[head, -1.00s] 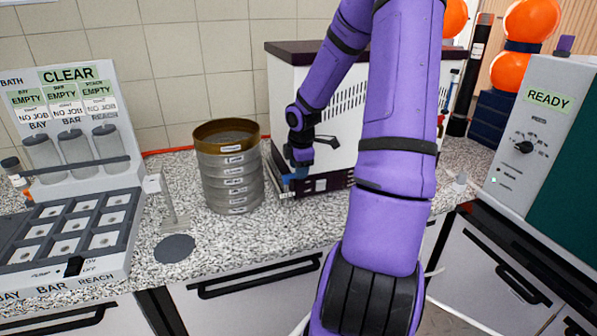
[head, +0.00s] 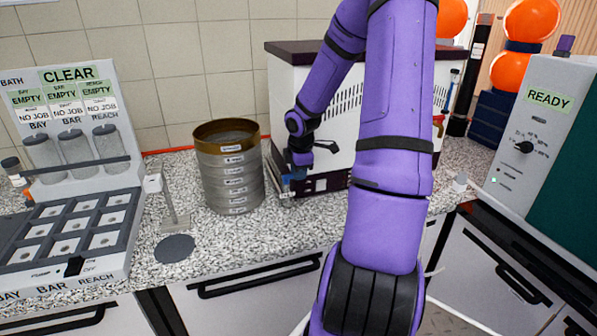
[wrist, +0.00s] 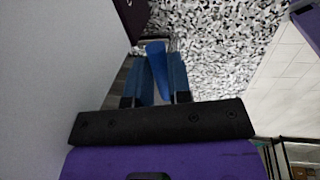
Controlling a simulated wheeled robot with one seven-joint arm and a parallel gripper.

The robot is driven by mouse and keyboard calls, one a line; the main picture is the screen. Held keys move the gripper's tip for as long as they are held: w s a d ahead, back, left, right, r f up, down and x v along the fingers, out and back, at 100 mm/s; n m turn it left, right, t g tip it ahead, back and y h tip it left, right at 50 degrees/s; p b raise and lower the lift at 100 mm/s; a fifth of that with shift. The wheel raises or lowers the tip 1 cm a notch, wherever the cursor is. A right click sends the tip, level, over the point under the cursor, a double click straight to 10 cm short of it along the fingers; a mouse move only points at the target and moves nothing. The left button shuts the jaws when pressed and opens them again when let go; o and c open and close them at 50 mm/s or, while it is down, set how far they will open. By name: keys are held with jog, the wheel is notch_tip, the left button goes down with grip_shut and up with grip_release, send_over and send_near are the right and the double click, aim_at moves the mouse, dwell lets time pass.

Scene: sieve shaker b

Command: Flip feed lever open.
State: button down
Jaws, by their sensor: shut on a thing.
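My gripper (head: 287,192) is low at the front left corner of the white boxed machine (head: 340,120), mostly hidden behind my wrist in the head view. In the wrist view my gripper (wrist: 159,80) has two blue fingers shut on a narrow blue piece (wrist: 156,58), which looks like the feed lever's handle. It stands tilted between the fingers, its top end reaching past them. The lever's pivot and base are hidden, so I cannot tell its exact angle from the machine.
A stack of sieves (head: 229,170) stands just left of my gripper. Left of it are a small stand (head: 173,205) and a panel reading CLEAR (head: 68,75). A grey unit reading READY (head: 545,110) is at the right.

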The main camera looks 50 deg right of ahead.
jog(key=shift+a, duration=0.1)
jog(key=shift+s+a+m+g+h, duration=0.15)
jog(key=shift+a+m+g, duration=0.55)
jog(key=shift+m, duration=2.25)
jog(key=shift+s+a+m+g+h, duration=0.1)
jog(key=shift+a+m+g, duration=0.2)
jog(key=shift+a+m, duration=1.75)
jog(key=shift+s+d+m+g+h, duration=0.15)
jog(key=shift+m+g, duration=0.35)
jog(key=shift+m, duration=3.4)
jog(key=c, duration=1.1)
grip_release()
jog(key=shift+o, duration=0.2)
jog(key=shift+r, duration=0.1)
